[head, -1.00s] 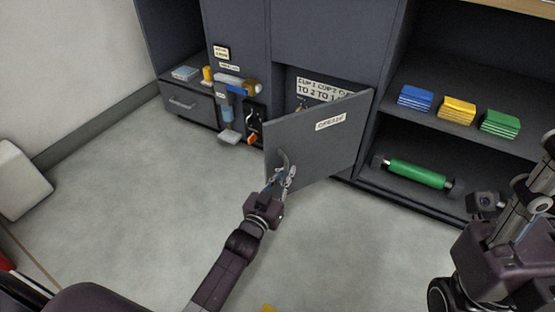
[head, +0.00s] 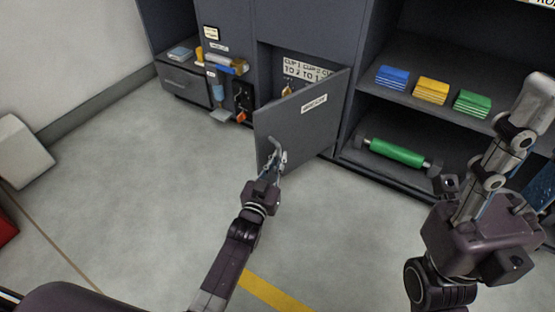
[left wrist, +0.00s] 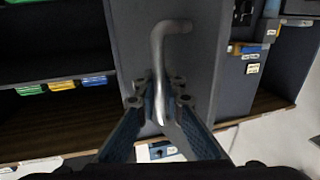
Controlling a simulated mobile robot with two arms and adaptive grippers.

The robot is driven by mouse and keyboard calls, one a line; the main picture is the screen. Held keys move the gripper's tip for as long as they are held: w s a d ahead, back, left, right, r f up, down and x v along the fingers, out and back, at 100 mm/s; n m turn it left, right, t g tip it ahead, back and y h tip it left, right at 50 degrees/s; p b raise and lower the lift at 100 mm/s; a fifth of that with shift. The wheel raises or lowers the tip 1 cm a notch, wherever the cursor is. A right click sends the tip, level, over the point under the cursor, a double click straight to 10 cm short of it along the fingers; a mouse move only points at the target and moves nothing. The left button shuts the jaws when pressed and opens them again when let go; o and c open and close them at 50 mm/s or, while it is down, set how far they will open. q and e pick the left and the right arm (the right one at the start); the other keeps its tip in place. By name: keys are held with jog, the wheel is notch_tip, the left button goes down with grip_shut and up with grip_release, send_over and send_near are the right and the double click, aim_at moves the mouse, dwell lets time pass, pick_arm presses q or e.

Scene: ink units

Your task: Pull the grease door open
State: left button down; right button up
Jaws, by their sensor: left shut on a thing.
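The grease door (head: 310,128) is a flat dark grey panel with a white label (head: 314,103). It stands partly open, swung out from the cabinet, with its hinge side at the right in the head view. Its bent metal handle (head: 275,148) is near the free edge and also shows in the left wrist view (left wrist: 158,48). My left gripper (head: 274,165) is shut on the handle; in the left wrist view its fingers (left wrist: 159,98) sit on both sides of the bar.
Behind the door is an open compartment with a lettered sign (head: 307,70). Shelves at the right hold blue (head: 391,77), yellow (head: 432,90) and green (head: 472,103) stacks and a green roller (head: 397,152). A drawer (head: 184,85) is at the left. Floor in front is clear.

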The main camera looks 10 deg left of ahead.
pick_arm(q)
jog(key=shift+f, duration=0.1)
jog(key=c, duration=2)
grip_release()
jog(key=shift+c, duration=0.2)
jog(key=s+a, duration=0.1)
jog(key=s, duration=1.1)
jog(key=shift+c, duration=0.3)
